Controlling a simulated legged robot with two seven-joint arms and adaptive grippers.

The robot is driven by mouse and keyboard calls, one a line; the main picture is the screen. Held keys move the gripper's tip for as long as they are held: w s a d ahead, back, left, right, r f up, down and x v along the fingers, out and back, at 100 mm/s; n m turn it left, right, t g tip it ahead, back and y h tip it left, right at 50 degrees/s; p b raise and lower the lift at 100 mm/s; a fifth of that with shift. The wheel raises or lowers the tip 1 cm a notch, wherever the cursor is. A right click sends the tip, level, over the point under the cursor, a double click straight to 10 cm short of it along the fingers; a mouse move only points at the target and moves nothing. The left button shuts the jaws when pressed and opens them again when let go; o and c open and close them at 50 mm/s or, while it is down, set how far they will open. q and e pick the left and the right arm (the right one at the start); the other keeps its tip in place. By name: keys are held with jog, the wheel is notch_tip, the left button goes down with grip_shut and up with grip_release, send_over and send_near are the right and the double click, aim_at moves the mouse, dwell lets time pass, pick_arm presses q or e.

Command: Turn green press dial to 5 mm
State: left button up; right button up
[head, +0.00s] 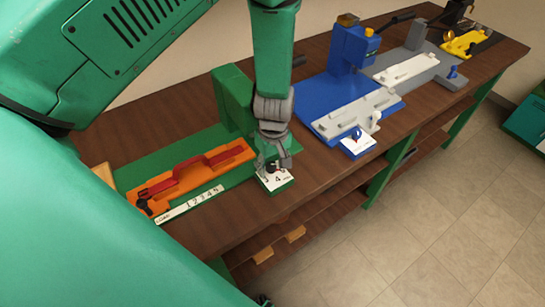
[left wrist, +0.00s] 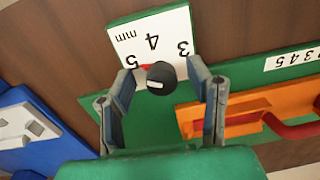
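The green press (head: 232,98) stands at the near left of the bench, with an orange plate and red part on its green base. Its dial card (head: 276,180) lies at the front edge; 3, 4, 5 and mm read on the white card (left wrist: 150,38) in the left wrist view. The black dial knob (left wrist: 160,76) has a white line on top, and some red shows at its edge near the 5. My left gripper (head: 274,164) points down over the dial. Its fingers (left wrist: 162,78) stand apart on both sides of the knob, with visible gaps. My right gripper is not seen.
A scale strip (head: 190,204) marked LOAD lies in front of the orange plate (head: 195,170). A blue press (head: 347,50) with its own dial card (head: 358,143) stands to the right. Grey and yellow stations (head: 463,43) stand farther along. Bare bench lies between green and blue.

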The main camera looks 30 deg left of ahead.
aim_at(273, 164)
pick_arm(q)
notch_tip(273, 164, up, 12)
jog(key=shift+w, duration=0.25)
jog(key=shift+d, duration=0.1)
dwell(0.5)
jog(key=shift+f, duration=0.15)
